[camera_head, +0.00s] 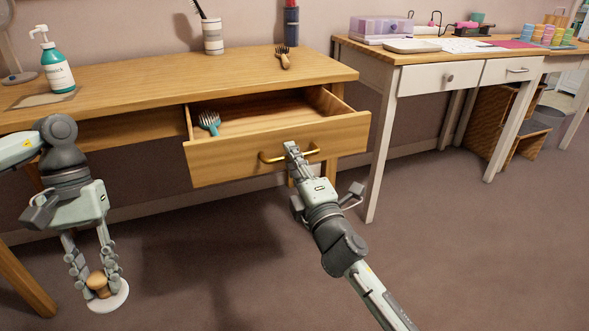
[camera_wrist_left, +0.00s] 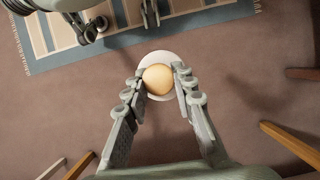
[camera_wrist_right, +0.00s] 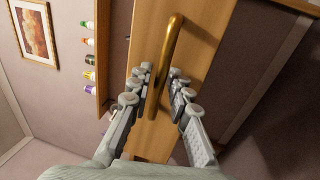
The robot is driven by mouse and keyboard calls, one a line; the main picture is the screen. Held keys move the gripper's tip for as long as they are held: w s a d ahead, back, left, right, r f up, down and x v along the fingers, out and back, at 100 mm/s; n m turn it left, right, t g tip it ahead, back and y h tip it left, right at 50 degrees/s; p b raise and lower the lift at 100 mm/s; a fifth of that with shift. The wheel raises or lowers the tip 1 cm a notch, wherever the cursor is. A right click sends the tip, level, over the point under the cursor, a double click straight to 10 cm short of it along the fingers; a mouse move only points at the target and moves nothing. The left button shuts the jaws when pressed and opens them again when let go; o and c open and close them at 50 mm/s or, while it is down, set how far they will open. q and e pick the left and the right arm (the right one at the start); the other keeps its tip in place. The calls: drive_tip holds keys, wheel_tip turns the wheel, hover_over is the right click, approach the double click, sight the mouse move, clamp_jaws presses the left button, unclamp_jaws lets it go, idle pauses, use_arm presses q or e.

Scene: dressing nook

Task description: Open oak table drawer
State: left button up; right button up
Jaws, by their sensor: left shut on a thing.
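The oak table's drawer (camera_head: 275,149) is pulled well out; its inside shows in the head view. Its brass handle (camera_head: 272,158) runs across the front and also shows in the right wrist view (camera_wrist_right: 172,50). My right gripper (camera_head: 291,150) is at the handle, with one finger on each side of the bar and a small gap between them (camera_wrist_right: 162,72). My left gripper (camera_head: 97,280) is shut on a tan rounded knob (camera_head: 98,285) on a white disc (camera_head: 109,304), held in front of the table's left side.
A teal-and-white brush (camera_head: 210,121) lies in the drawer. On the oak table (camera_head: 150,75) stand a green pump bottle (camera_head: 57,67) and a ribbed cup (camera_head: 212,37); a dark brush (camera_head: 283,58) lies there. A white desk (camera_head: 425,78) stands at right. The floor in front is clear.

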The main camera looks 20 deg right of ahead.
drive_tip(key=s+f, duration=0.2)
drive_tip(key=s, duration=0.9)
drive_tip(key=shift+s+d, duration=0.2)
